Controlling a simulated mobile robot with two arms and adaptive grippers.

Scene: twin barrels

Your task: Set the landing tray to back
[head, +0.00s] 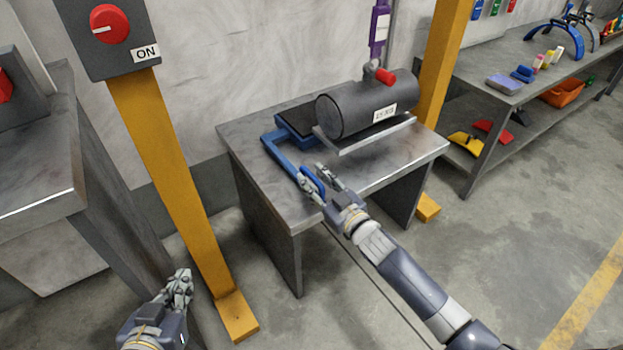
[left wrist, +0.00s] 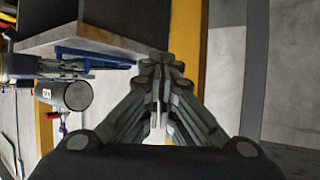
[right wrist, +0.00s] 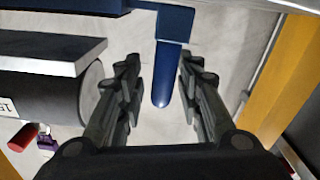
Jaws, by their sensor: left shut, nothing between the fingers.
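The landing tray (head: 292,124) is a dark-topped blue frame on the metal table, partly hidden behind the barrel (head: 352,108). Its blue arm (head: 281,155) runs forward to a blue handle (head: 312,181) near the table's front edge. My right gripper (head: 319,183) is open at the handle.
The barrel rests on a metal plate (head: 370,138), with a red-handled valve (head: 384,76) behind. A yellow post with a red ON switch (head: 110,25) stands left of the table (head: 240,140). Another yellow post (head: 440,65) stands right. A shelf (head: 480,75) holds tools.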

